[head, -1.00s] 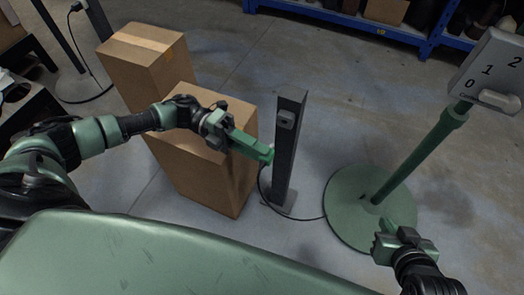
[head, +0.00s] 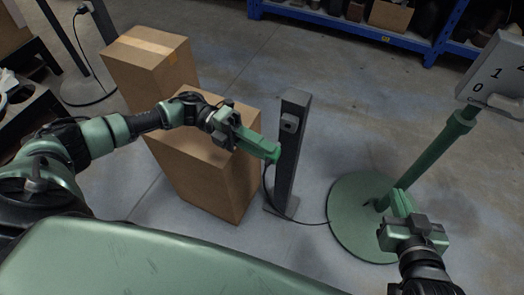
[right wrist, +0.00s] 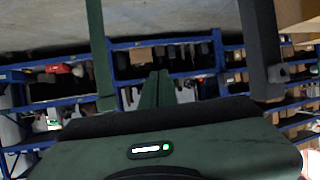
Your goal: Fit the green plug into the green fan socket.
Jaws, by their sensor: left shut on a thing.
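My left gripper (head: 276,155) is shut on the green plug, which is mostly hidden between the green fingers at their tips. A black cable hangs from there to the floor and runs to the green fan stand (head: 352,222). The dark post (head: 289,165) stands just right of the fingertips, with a grey socket (head: 290,122) on its upper part. The fingertips are below and left of this socket, apart from it. In the right wrist view the socket (right wrist: 277,73) shows at the right. My right gripper (head: 401,200) is shut and empty beside the fan pole; its fingers (right wrist: 157,88) meet.
Cardboard boxes (head: 215,185) stand under and behind my left forearm. The fan's panel (head: 495,75), marked with numbers, is at the upper right. Blue shelving (head: 345,22) stands at the back. Another post with a plugged cable is at the far left. Floor between post and shelving is clear.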

